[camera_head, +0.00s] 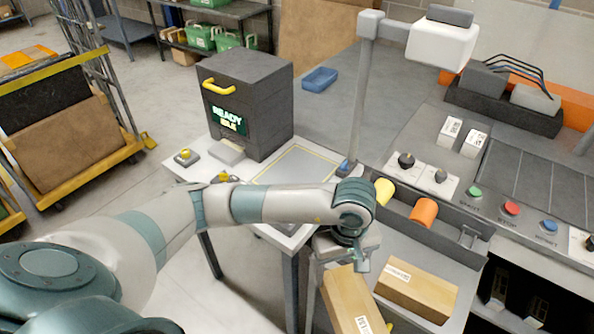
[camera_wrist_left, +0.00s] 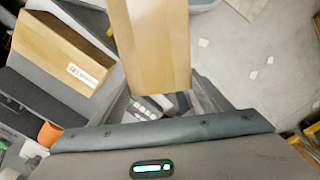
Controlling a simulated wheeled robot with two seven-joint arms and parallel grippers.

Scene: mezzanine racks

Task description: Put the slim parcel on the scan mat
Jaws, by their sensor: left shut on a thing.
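My left gripper (camera_head: 345,264) is shut on a long brown cardboard parcel, which I take as the slim parcel (camera_head: 347,300). It hangs below the fingers near the bottom of the head view, with a white label low on it. It also fills the top middle of the left wrist view (camera_wrist_left: 152,45). The scan mat (camera_head: 297,166) is a grey square with a yellow outline on the white table. It lies beyond my left forearm, which hides its front part. My right gripper is not in view.
A second labelled parcel (camera_head: 417,291) lies on the grey tray just right of the held one. A dark box reading READY (camera_head: 245,105) stands left of the mat. A post (camera_head: 360,105) with a white head rises right of the mat. Yellow and orange cylinders (camera_head: 424,212) are near my gripper.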

